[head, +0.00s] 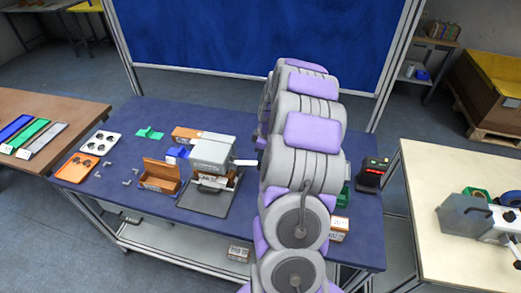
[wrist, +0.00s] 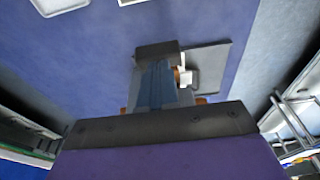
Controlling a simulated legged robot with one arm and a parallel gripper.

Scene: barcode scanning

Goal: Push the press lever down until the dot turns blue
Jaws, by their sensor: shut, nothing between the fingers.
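The press (head: 212,153) is a grey box-shaped unit on a flat dark base plate, in the middle of the blue table. Its white lever (head: 243,162) sticks out to the right, towards my arm. I cannot make out the dot in either view. My gripper (wrist: 157,50) shows in the wrist view with its dark fingertips together, with nothing held. In the head view my own arm hides it. In the wrist view a small white part (wrist: 185,77), perhaps the lever, shows just right of my fingers, and a grey plate (wrist: 212,58) lies behind. I cannot tell whether my fingers touch the white part.
An open brown box (head: 160,177) stands left of the press. An orange tray (head: 77,168), a white tray (head: 100,143) and a green piece (head: 149,134) lie farther left. A black device (head: 373,174) stands at the right edge. A side table (head: 430,190) is at the right.

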